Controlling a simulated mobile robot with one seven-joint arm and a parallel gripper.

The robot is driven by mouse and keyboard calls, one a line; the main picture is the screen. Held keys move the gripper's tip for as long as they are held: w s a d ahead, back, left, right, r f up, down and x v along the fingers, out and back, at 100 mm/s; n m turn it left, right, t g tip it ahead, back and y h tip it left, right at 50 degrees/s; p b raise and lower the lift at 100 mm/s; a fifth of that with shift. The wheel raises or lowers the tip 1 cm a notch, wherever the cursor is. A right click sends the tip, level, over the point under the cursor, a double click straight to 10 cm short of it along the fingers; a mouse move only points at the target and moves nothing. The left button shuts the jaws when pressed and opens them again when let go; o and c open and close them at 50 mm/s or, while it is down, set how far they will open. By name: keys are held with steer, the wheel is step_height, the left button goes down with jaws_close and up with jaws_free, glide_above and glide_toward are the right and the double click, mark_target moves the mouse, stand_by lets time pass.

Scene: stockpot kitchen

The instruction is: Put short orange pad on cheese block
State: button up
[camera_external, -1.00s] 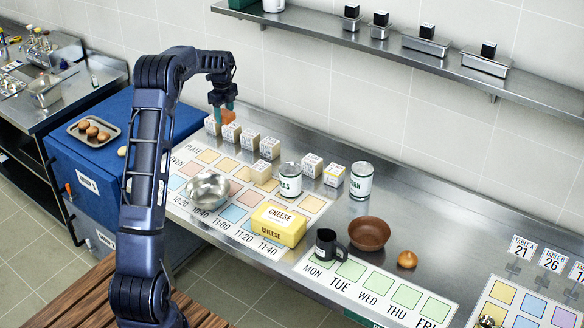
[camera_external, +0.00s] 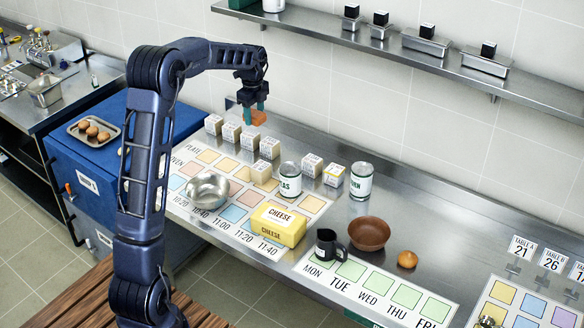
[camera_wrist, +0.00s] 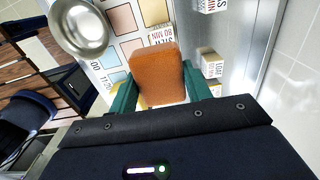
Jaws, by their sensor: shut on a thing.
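The short orange pad (camera_external: 256,117) is held between the green fingers of my gripper (camera_external: 254,108), above the row of small white boxes at the back of the counter. In the wrist view the pad (camera_wrist: 157,74) sits between the two fingers (camera_wrist: 160,90) and hides part of what lies below. The yellow cheese block (camera_external: 278,224) lies on the chart near the counter's front, to the right of and nearer than my gripper. Its top is bare. A little yellow behind the pad in the wrist view may be the block, mostly hidden.
Several small white boxes (camera_external: 231,133) stand below my gripper. Two cans (camera_external: 290,180) (camera_external: 361,181), a metal bowl (camera_external: 208,189), a black mug (camera_external: 328,244) and a brown bowl (camera_external: 369,233) stand around the cheese block. A wall shelf (camera_external: 400,45) runs above.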

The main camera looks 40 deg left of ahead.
steer(key=s+d+r, duration=0.2)
steer(key=s+d, duration=0.6)
steer(key=d, duration=0.5)
glide_above(278, 217)
step_height(278, 217, down, 19)
steer(key=shift+f, duration=0.2)
steer(key=shift+f, duration=0.1)
steer(key=o, duration=1)
steer(key=shift+c, duration=0.2)
